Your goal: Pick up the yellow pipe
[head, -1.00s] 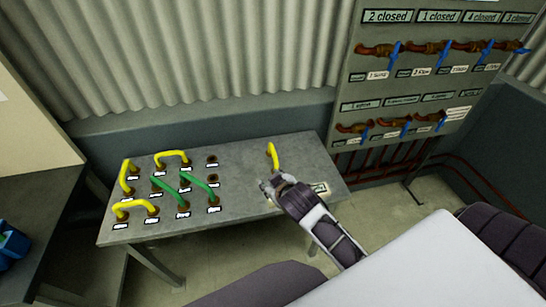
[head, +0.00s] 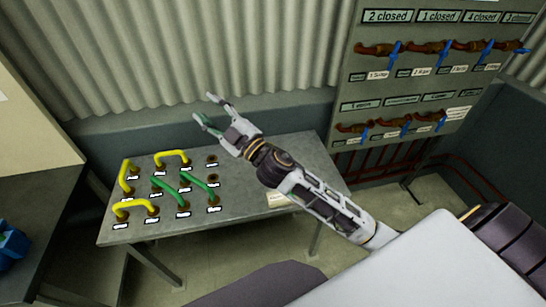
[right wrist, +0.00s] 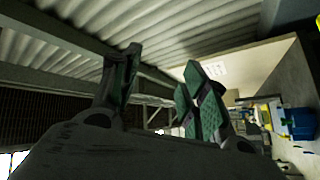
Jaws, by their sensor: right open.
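Several yellow pipes are bent over holes in the grey table at its left part: one along the back (head: 171,154), one at the left edge (head: 125,178) and one at the front left (head: 136,205). The spot where a separate yellow pipe stood at the table's back right is now covered by my right arm. My right gripper (head: 203,107) is open and empty, raised above the back of the table, fingers pointing to the upper left. The right wrist view shows its spread green-padded fingers (right wrist: 160,92) with nothing between them. My left gripper is not in view.
Two green pipes, (head: 170,190) and (head: 200,185), lie among the yellow ones on the table (head: 240,202). A corrugated wall (head: 200,50) stands behind. A valve panel (head: 425,85) with blue handles is at the right. A blue object (head: 12,245) is at the left edge.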

